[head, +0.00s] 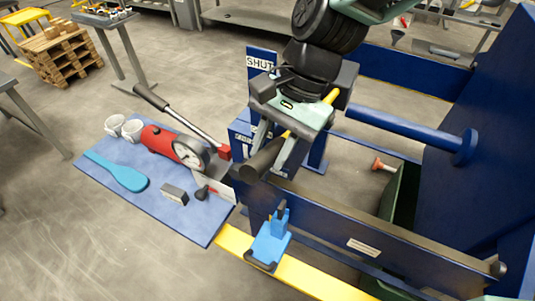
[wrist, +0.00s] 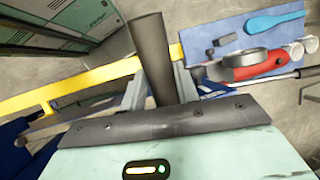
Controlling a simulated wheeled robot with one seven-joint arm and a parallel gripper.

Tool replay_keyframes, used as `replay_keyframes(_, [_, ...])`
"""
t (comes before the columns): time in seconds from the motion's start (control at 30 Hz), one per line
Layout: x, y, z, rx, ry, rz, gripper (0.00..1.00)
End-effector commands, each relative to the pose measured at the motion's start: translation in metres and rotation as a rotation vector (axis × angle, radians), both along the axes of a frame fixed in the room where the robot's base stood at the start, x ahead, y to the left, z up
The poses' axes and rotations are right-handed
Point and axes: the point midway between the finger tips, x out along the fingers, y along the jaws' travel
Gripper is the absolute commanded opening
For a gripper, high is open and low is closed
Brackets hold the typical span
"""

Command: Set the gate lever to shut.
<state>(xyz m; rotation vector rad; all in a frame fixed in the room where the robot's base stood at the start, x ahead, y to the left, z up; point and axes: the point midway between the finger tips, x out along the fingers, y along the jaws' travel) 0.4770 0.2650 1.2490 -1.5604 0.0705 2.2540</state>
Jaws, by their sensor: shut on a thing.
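The gate lever has a dark cylindrical grip (head: 262,160) and a yellow shaft that shows beyond my gripper in the head view. My gripper (head: 286,150) is shut on the lever, with the dark grip sticking out past the fingers toward the lower left. In the wrist view the dark grip (wrist: 150,55) stands between the two fingers of my gripper (wrist: 157,88). A blue plate marked SHUT (head: 260,63) stands behind my wrist. A lower label plate (head: 243,139) is only partly readable. The lever's pivot is hidden behind my gripper.
A blue mat (head: 205,227) at left carries a red pump with a gauge (head: 165,143), a blue paddle (head: 120,172), two white rings and a grey block (head: 173,194). A blue bar (head: 410,128) lies right.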

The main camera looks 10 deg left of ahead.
Motion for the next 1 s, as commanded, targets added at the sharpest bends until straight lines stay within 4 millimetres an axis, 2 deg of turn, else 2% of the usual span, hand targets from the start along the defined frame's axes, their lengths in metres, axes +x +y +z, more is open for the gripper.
replay_keyframes(0.27, [0.001,0.000,0.000,0.001,-0.001,0.000,0.00])
replay_keyframes(0.3, [0.001,0.000,0.000,0.001,-0.001,0.000,0.39])
replay_keyframes(0.37, [0.001,0.000,0.000,0.001,-0.001,0.000,0.52])
replay_keyframes(0.8, [0.001,0.000,0.001,0.001,-0.001,0.001,0.52])
replay_keyframes(1.0, [0.008,-0.006,0.020,0.003,-0.005,0.001,0.52])
